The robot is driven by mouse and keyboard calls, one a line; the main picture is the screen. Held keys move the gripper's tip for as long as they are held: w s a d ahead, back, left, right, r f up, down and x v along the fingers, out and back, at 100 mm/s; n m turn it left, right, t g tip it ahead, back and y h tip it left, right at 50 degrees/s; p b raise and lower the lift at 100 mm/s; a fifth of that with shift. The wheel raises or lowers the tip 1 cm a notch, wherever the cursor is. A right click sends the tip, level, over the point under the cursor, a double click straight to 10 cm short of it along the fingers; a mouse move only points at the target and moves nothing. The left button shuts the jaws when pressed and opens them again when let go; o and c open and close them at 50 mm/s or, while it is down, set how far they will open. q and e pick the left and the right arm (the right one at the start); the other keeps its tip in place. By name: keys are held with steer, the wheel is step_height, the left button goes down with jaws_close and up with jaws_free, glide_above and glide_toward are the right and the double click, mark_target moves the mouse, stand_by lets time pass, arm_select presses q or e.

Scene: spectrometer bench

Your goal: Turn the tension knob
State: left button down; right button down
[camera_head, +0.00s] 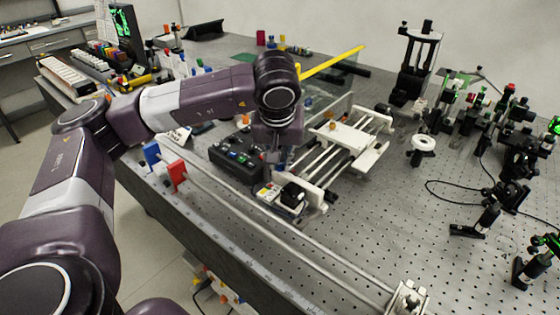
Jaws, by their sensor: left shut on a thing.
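My left arm comes in from the left, and its wrist hangs over the bench. My left gripper (279,161) points down between a black control box (238,156) and a white frame with metal rods (345,140). The gripper is shut on a small part at the near left end of the rod frame, taken to be the tension knob; the wrist and fingers hide most of it. A black knob-like block (292,194) with a yellow and white label beside it stands just in front of the gripper. My right gripper is not in view.
A yellow bar (332,62) lies behind the wrist. Optical mounts (520,150) crowd the right side. The bench's right front is mostly clear.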

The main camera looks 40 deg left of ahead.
arm_select(q)
steer(key=shift+r, duration=0.15)
steer(key=c, duration=1.9)
jaws_free()
